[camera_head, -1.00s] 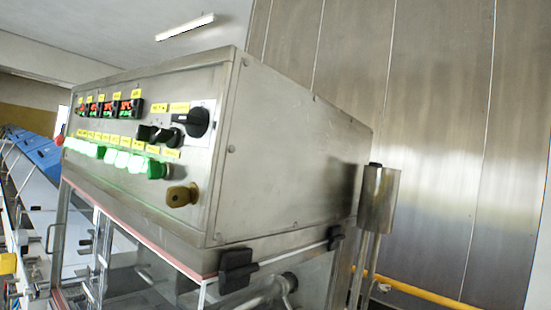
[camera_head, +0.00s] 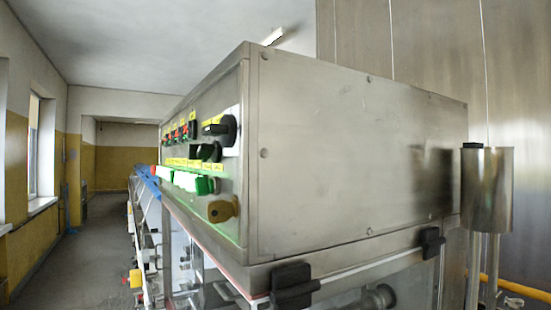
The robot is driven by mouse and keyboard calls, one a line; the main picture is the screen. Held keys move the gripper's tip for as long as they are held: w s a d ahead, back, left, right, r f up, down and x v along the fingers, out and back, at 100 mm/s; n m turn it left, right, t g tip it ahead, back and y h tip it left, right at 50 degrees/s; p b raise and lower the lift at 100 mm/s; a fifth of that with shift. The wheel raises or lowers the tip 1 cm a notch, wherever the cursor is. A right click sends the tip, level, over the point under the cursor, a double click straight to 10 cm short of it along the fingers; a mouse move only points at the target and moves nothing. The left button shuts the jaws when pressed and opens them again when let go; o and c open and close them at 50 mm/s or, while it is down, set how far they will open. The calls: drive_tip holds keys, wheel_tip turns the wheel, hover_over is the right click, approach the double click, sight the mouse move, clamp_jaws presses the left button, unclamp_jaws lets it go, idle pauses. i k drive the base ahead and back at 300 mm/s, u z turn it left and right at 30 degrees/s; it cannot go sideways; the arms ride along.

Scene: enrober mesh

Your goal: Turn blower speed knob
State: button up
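The control panel (camera_head: 230,170) is on the left face of a steel cabinet (camera_head: 350,160) and shows at a steep slant. A large black rotary switch (camera_head: 224,130) is at its upper near corner. Smaller black knobs (camera_head: 208,152) sit just below it. A row of green-lit buttons (camera_head: 190,181) runs beneath, and a brass-coloured knob (camera_head: 223,208) is near the lower corner. Yellow labels mark the controls, but they are too small to read, so I cannot tell which knob is the blower speed knob. My gripper is not in view.
Black latches (camera_head: 293,286) stick out under the cabinet. A steel cylinder on posts (camera_head: 487,188) stands at the right, before a tall steel wall (camera_head: 430,60). The conveyor line runs away at the left, with open grey floor (camera_head: 85,260) beside it.

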sight(212, 150)
drive_tip(key=k, duration=1.25)
drive_tip(key=u, duration=0.75)
drive_tip(key=i, duration=1.85)
drive_tip(key=z, duration=0.45)
